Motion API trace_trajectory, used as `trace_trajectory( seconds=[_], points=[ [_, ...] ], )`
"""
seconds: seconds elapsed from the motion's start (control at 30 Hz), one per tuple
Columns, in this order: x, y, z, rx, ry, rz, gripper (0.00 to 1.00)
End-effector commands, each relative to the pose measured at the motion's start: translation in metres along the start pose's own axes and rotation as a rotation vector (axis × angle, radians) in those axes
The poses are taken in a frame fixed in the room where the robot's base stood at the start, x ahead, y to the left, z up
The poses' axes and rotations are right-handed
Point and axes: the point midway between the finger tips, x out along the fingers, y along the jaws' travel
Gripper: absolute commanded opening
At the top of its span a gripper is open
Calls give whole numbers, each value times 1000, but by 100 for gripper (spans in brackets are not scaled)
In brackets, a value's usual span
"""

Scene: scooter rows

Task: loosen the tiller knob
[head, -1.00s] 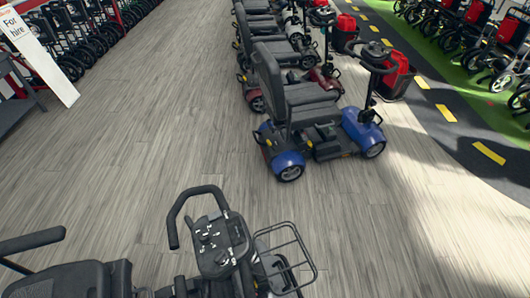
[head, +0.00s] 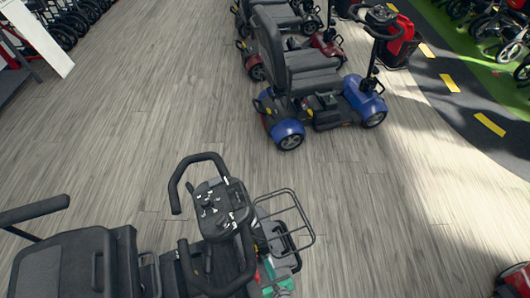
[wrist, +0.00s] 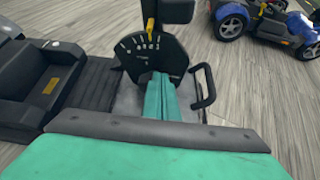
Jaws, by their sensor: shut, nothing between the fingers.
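The nearest scooter's tiller (head: 222,205) stands upright in the lower middle of the head view, with a looped black handlebar and a small control panel. In the wrist view, a dark round plate (wrist: 155,52) with pale tick marks and a yellow pointer (wrist: 151,32) sits below a black upright part. I cannot pick out the knob for certain. My gripper (wrist: 160,78) has teal fingers, shut together and empty. They overlap the lower part of the plate in the picture; I cannot tell whether they touch it.
The scooter's black seat (head: 68,265) is at lower left, and its wire basket (head: 284,218) is right of the tiller. A black loop handle (wrist: 203,88) stands right of my fingers. A blue scooter (head: 310,90) is parked beyond. The wooden floor between is clear.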

Motion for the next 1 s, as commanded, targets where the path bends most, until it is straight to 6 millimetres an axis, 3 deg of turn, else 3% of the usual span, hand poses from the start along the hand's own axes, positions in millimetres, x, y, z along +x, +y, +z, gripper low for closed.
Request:
trace_trajectory(
  seconds=[0.23,1.0],
  points=[
    [10,0,5,2,0,-1,0],
    [13,0,3,0,0,-2,0]
  ],
)
